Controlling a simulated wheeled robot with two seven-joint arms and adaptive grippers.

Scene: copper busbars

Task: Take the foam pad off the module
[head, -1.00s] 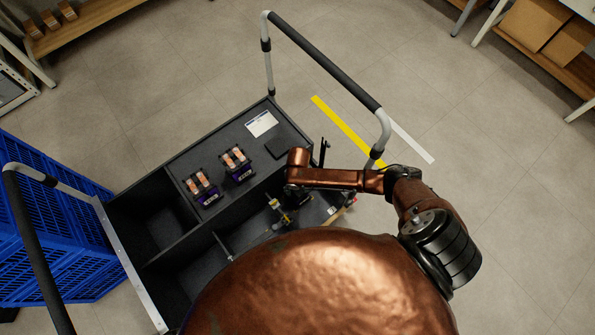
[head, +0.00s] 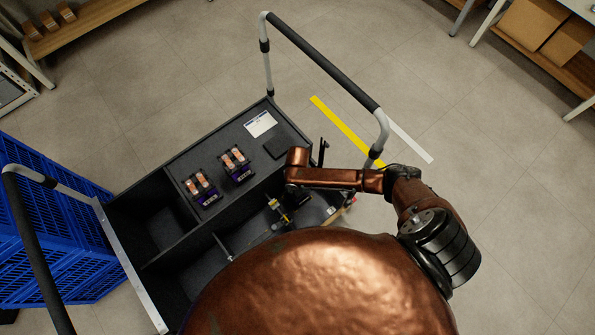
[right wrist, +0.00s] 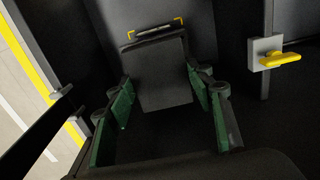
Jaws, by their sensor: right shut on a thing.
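My right gripper (right wrist: 160,104) shows in the right wrist view with its two green-padded fingers set wide apart. It is shut on a dark grey slab, which I take to be the foam pad (right wrist: 158,68). The exact contact at the pad's sides is hard to make out in the dark. In the head view my right gripper (head: 298,194) is over the cart's right compartment, and my arm hides its fingertips and the pad. I cannot clearly make out the module under it. My left gripper is in neither view.
The cart's dark shelf (head: 215,153) carries two copper-and-purple units (head: 236,164), a white label (head: 260,124) and a dark square patch (head: 282,147). The cart's handle (head: 325,65) rises nearby. Blue crates (head: 45,240) stand left.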

